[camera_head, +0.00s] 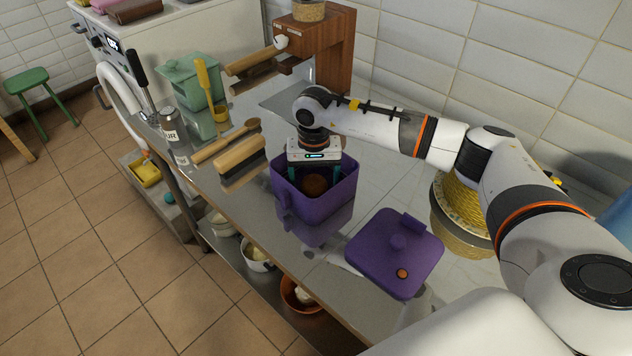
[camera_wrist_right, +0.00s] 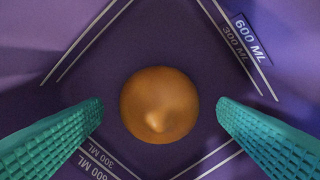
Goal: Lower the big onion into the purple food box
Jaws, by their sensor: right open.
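The big onion (camera_wrist_right: 160,105) is round and orange-brown. The purple food box (camera_head: 318,208) stands open on the steel counter. My right gripper (camera_head: 314,178) points down into the box from above. Its two teal fingers (camera_wrist_right: 160,125) stand apart on either side of the onion, with a gap on both sides in the wrist view. My left gripper is not in view.
The purple lid (camera_head: 395,255) lies on the counter right of the box. A brush (camera_head: 240,158) and a wooden spoon (camera_head: 225,140) lie to the left. A wooden stand (camera_head: 325,45) is behind, a yellow woven basket (camera_head: 462,210) to the right. Bowls sit on the shelf below.

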